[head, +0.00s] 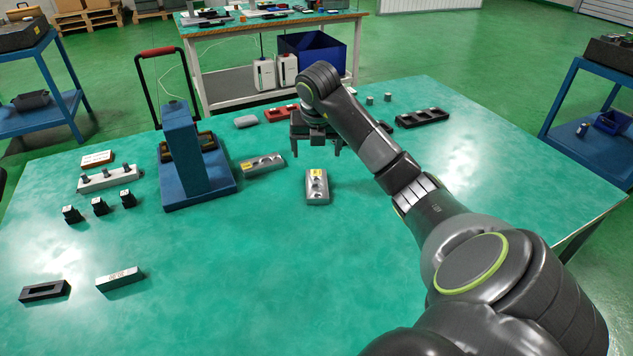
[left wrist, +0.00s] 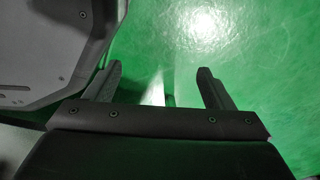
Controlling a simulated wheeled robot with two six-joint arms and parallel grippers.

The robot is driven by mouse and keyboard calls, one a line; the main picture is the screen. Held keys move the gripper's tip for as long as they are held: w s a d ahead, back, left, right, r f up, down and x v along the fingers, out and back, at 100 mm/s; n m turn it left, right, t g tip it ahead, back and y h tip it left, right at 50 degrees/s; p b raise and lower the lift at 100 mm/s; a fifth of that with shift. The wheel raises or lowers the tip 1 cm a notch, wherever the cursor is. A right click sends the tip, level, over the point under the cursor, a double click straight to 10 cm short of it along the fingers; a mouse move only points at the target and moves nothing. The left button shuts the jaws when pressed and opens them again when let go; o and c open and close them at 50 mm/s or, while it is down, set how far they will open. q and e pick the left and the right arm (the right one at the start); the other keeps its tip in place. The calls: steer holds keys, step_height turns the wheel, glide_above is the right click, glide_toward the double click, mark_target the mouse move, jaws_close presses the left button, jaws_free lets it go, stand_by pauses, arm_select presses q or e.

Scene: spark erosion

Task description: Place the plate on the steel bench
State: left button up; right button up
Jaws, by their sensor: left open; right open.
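Two grey metal plates with holes and yellow labels lie flat on the green tabletop (head: 250,290) in the head view. One plate (head: 317,190) lies near the middle, and the other plate (head: 264,164) lies farther back to its left, beside a blue stand. I cannot tell which is meant. My right gripper (head: 316,150) points down, open and apparently empty, behind the nearer plate and apart from it. My left gripper (left wrist: 160,72) shows only in the left wrist view, open over a green surface. A workbench (head: 262,22) stands behind the table; whether it is the steel bench is unclear.
The blue stand (head: 185,160) rises at centre left. Small black blocks (head: 99,205), a pale bar (head: 120,277) and a black frame (head: 45,290) lie left. A black tray (head: 421,118) and a red tray (head: 281,113) lie at the back. The table's front middle is clear.

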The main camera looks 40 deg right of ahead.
mark_target(317, 185)
arm_select(q)
steer(key=w+f+b, duration=0.3)
steer(key=f+b, duration=0.3)
steer(key=b, duration=0.2)
arm_select(e)
steer(key=x, duration=0.7)
steer(key=shift+w+d+f+b, duration=0.1)
steer(key=shift+w+f+b, duration=0.1)
steer(key=shift+f+b, duration=0.5)
steer(key=shift+w+d+f+b, duration=0.1)
steer(key=shift+f+b, duration=0.25)
steer(key=shift+b, duration=0.15)
steer(key=shift+f, duration=0.3)
steer(key=b+x, duration=0.1)
steer(key=x, duration=0.2)
steer(key=shift+d+f, duration=0.15)
steer(key=shift+f, duration=0.1)
steer(key=shift+w+d+f, duration=0.1)
steer(key=shift+f, duration=0.35)
arm_select(q)
steer(key=w+d+r, duration=0.1)
steer(key=w+r, duration=0.5)
steer(key=w, duration=0.1)
steer(key=shift+d+r+n, duration=0.2)
steer(key=shift+d+n, duration=0.1)
steer(key=shift+d, duration=0.1)
arm_select(e)
steer(key=shift+c, duration=0.4)
